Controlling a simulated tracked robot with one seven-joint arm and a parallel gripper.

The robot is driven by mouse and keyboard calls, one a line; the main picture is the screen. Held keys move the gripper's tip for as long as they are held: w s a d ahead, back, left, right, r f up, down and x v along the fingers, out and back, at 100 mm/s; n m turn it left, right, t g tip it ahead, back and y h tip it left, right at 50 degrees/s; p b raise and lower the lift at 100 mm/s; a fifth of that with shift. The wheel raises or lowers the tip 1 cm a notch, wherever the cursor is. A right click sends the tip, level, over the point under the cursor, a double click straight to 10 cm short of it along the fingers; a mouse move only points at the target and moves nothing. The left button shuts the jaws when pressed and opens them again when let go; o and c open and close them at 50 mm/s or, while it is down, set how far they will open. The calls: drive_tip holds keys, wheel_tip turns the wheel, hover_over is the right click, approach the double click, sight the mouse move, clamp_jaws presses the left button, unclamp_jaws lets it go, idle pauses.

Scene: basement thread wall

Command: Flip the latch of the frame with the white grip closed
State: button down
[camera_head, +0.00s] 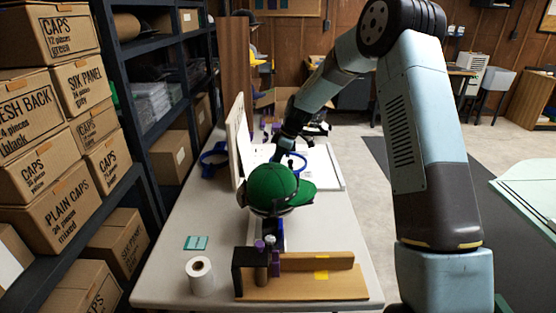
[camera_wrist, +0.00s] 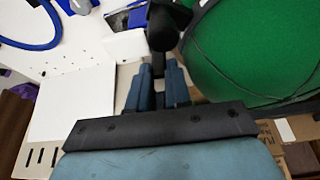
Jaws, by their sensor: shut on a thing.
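A green cap (camera_head: 272,184) sits on a stand on the table in the head view. It fills the right of the wrist view (camera_wrist: 262,48), with dark bands across it. My gripper (camera_wrist: 158,78) is beside the cap, its two blue-grey fingers closed around a thin dark lever (camera_wrist: 158,64). A black rounded knob (camera_wrist: 161,28) shows just beyond the fingertips. A white block (camera_wrist: 127,43) lies left of the knob; I cannot tell if it is the white grip. In the head view my fingertips are hidden behind the cap. The latch's position is unclear.
A white upright panel (camera_head: 241,140) stands left of the cap. Blue hoops (camera_head: 214,157) lie farther back. A wooden fixture (camera_head: 310,286) and a white roll (camera_head: 200,275) stand near the table's front. Shelves with boxes line the left.

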drive_tip(key=shift+w+d, duration=0.1)
drive_tip(key=c, duration=1.3)
unclamp_jaws()
drive_tip(key=v, duration=1.3)
drive_tip(key=shift+r, duration=0.35)
